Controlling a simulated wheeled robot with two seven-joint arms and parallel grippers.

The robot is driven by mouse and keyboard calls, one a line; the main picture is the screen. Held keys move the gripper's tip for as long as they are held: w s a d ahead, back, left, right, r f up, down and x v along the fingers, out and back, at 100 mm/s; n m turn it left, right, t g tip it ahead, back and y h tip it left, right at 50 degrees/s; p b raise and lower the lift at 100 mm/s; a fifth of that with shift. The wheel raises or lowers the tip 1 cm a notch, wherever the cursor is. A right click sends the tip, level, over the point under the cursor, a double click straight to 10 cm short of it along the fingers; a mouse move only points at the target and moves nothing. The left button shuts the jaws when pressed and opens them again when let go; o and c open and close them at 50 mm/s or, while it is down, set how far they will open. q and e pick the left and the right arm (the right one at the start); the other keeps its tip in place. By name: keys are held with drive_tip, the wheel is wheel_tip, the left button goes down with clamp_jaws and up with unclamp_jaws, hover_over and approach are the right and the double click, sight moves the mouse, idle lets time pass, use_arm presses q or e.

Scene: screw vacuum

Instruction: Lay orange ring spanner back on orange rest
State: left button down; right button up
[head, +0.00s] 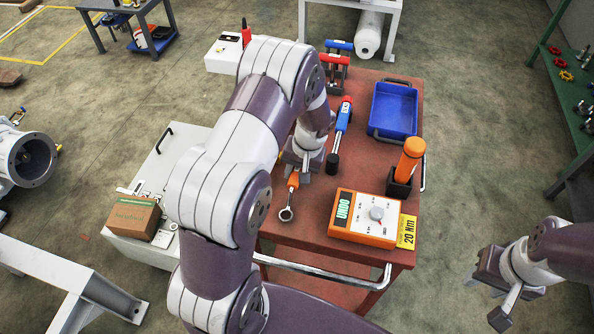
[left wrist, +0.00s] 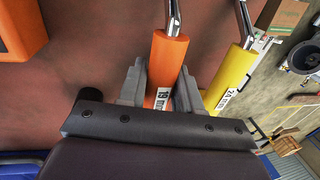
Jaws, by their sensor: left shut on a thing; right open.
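The orange ring spanner (head: 287,213) has an orange handle and a metal ring end that points toward the front of the red-brown table. My left gripper (head: 298,170) is shut on its handle, over the left part of the table. In the left wrist view the orange handle (left wrist: 167,60), marked 19 mm, sits between the fingers (left wrist: 160,90). I cannot tell whether the spanner touches anything beneath. I cannot make out an orange rest; my left arm hides part of the table. My right gripper (head: 490,292) is open and empty, off the table at the lower right.
A yellow spanner (left wrist: 233,78) marked 24 mm lies beside the orange one. The table (head: 312,222) also bears a blue tool (head: 343,116), a blue tray (head: 394,110), an orange cylinder (head: 411,153) in a black holder, and an orange meter box (head: 364,217).

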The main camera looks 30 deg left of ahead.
use_arm(q)
unclamp_jaws()
drive_tip(key=shift+f, duration=0.1)
idle(0.3)
idle(0.4)
drive_tip(key=shift+r+p, duration=0.8)
drive_tip(key=shift+r, duration=0.2)
drive_tip(key=shift+r+p, duration=2.75)
drive_tip(key=shift+r, duration=0.75)
